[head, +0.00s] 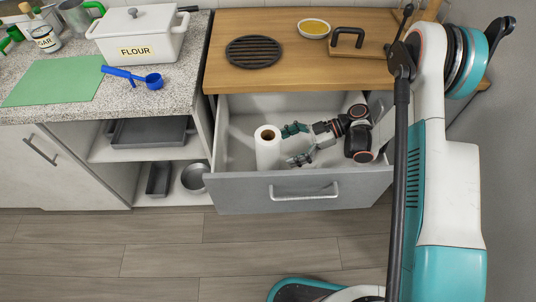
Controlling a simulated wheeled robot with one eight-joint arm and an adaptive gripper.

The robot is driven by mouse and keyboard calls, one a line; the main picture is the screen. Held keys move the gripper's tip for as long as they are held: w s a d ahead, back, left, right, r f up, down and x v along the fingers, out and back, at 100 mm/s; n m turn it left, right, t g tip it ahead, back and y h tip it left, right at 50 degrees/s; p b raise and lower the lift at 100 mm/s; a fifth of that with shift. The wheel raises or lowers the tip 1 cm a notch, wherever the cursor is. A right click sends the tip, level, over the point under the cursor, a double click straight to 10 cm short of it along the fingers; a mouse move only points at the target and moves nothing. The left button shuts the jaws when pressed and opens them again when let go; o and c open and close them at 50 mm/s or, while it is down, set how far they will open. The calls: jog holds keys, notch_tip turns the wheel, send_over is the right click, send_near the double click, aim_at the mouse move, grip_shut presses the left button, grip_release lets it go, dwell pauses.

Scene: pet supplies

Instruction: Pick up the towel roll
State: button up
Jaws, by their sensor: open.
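The towel roll (268,151) is white with a brown core. It stands upright inside the open drawer (285,190), near its left side. My gripper (290,146) is inside the drawer, just right of the roll. Its fingers are open and point left toward the roll. One finger is toward the back and the other toward the front. I cannot tell whether either finger touches the roll. The drawer front hides the bottom of the roll.
The drawer walls surround my gripper. A flour box (135,38) and a blue scoop (140,79) sit on the left counter.

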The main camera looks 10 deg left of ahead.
aim_at(268, 157)
jog(key=b+x, duration=0.3)
jog(key=x, duration=0.4)
jog(key=shift+s+a+f, duration=0.1)
jog(key=shift+a+f, duration=0.15)
jog(key=shift+f, duration=0.1)
jog(key=shift+c, duration=0.6)
jog(key=c, duration=1.1)
